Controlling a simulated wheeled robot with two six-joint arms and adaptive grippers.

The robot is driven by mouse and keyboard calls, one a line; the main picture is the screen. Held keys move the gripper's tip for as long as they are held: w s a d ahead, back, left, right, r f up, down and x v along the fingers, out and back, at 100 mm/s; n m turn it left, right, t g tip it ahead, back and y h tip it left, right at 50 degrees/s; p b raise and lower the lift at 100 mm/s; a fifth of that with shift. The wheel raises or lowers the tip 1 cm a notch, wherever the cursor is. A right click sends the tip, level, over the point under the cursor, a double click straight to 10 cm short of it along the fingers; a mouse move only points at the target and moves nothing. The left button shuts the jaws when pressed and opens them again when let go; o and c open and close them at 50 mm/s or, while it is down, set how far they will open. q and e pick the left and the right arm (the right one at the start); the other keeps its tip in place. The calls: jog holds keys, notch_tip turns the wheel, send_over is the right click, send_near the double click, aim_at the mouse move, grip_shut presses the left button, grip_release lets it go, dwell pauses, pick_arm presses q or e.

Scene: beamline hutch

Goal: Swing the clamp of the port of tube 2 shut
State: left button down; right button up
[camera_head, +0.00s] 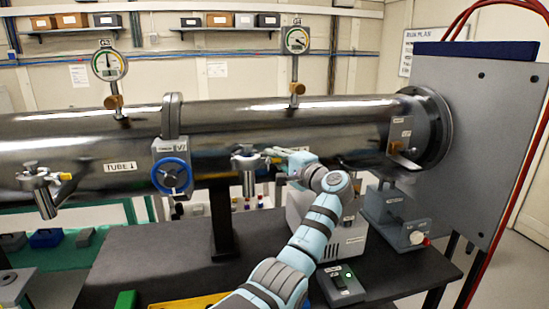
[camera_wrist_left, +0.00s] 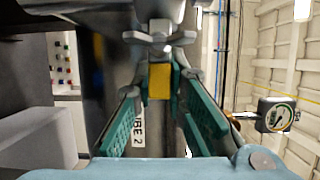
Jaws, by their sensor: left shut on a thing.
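The port of tube 2 (camera_head: 246,164) is a metal stub with a clamp on the underside of the large steel tube, right of the blue-wheeled valve. In the left wrist view the clamp (camera_wrist_left: 160,38) shows with its wing-shaped metal part, and its yellow tab (camera_wrist_left: 160,82) lies between my fingertips. A "TUBE 2" label (camera_wrist_left: 138,132) shows behind a finger. My left gripper (camera_head: 272,155), with teal fingers, is shut on the yellow tab, just right of the port; it also shows in the left wrist view (camera_wrist_left: 160,90). The head view does not make the clamp's exact angle clear. My right gripper is not in view.
The valve with a blue handwheel (camera_head: 172,176) is left of the port. Farther left is the tube 1 port (camera_head: 42,190) with its own yellow tab. Gauges (camera_head: 297,40) stand on top of the tube. Grey boxes (camera_head: 403,228) sit on the dark bench below, right of my arm.

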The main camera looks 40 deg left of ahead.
pick_arm(q)
jog(key=shift+f, duration=0.15)
dwell(0.8)
jog(key=c, duration=1.9)
grip_release()
jog(key=shift+c, duration=0.2)
jog(key=o, duration=0.3)
jog(key=shift+s, duration=0.15)
jog(key=shift+o, duration=0.2)
jog(key=s+d, duration=0.2)
jog(key=d, duration=1)
jog(key=shift+a, duration=0.1)
jog(key=shift+c, duration=0.4)
